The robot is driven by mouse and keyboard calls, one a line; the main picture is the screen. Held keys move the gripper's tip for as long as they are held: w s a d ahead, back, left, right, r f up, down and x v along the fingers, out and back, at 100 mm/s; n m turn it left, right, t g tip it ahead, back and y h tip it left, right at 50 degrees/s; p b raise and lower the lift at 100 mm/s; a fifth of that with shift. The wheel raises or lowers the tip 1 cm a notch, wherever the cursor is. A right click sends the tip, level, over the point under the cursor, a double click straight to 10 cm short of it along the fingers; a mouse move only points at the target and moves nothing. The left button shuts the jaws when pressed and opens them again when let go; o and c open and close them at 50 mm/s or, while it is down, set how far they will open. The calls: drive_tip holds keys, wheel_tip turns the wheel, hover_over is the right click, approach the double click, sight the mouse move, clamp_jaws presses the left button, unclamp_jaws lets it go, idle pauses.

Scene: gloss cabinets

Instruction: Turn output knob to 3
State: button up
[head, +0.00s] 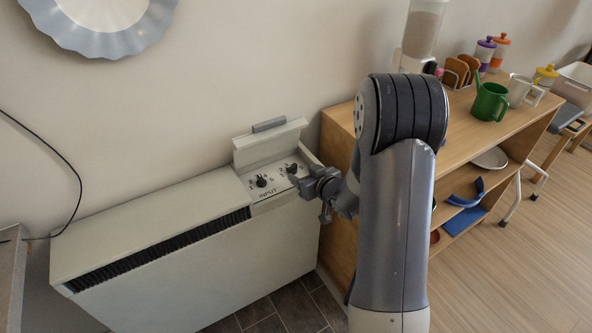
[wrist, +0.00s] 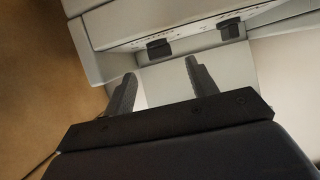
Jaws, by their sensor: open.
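A pale heater (head: 200,240) stands against the wall with its control panel uncovered under a raised lid (head: 270,148). The panel carries two dark knobs. The left knob (head: 262,181) has "INPUT" printed below it. The right knob (head: 292,168), apparently the output knob, is partly hidden by my gripper (head: 302,184), and its label and setting cannot be read. In the wrist view the nearer dark knob (wrist: 159,49) lies just beyond my open, empty fingers, roughly between their tips and apart from them. The other knob (wrist: 229,29) is to its right.
A wooden shelf unit (head: 338,190) stands close on the right of the heater. It bears a green watering can (head: 488,102), cups and a toast rack. A dark vent slot (head: 160,250) runs along the heater top. Open floor (head: 500,275) lies at the right front.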

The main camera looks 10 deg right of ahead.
sight(293, 168)
drive_tip(key=x, duration=0.5)
drive_tip(key=shift+w, duration=0.1)
drive_tip(key=shift+c, duration=0.5)
drive_tip(key=c, duration=0.9)
